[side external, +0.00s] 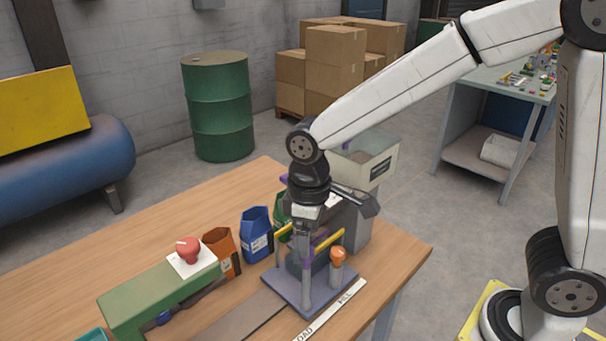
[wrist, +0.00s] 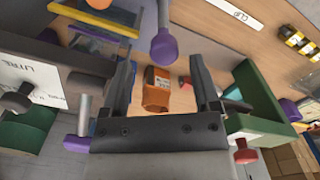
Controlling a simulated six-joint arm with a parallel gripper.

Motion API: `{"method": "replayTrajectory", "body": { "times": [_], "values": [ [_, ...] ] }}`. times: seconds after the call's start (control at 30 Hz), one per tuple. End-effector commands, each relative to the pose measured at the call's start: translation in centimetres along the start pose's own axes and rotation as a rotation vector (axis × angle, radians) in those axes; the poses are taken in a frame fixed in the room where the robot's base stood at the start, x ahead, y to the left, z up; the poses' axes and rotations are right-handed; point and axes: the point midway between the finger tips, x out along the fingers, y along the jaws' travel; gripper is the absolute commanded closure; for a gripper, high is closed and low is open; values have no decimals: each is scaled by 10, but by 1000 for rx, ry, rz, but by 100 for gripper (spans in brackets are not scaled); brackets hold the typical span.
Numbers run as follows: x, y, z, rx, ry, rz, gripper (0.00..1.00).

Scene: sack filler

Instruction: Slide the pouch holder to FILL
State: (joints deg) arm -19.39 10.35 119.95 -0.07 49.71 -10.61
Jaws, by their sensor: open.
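The pouch holder appears to be the assembly on a grey-purple base plate (side external: 283,288) in the side view, with upright posts and yellow bars (side external: 329,241). An orange knob (side external: 337,254) tops a short post at its right. A white strip (side external: 330,311) in front reads LOAD at its near end and FILL at its far end. The plate stands beside the strip. My gripper (side external: 304,212) is over the assembly, pointing down; its fingertips are hard to make out there. In the wrist view my gripper (wrist: 162,88) is open with nothing between its fingers. Contact with the holder cannot be told.
An orange pouch (side external: 220,250) and a blue pouch (side external: 256,234) stand left of the assembly. A green unit with a red button (side external: 188,246) is farther left. A grey hopper (side external: 370,158) stands behind my gripper. The wrist view shows a purple knob (wrist: 163,48) close by.

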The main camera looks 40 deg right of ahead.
Motion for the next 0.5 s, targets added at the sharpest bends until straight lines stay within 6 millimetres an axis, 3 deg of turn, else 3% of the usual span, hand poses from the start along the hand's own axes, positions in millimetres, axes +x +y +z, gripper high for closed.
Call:
{"method": "replayTrajectory", "body": {
  "times": [0.3,0.5],
  "values": [
    [-40,1,-1,0,5,2,21],
    [-48,1,0,0,2,1,21]
  ]
}}
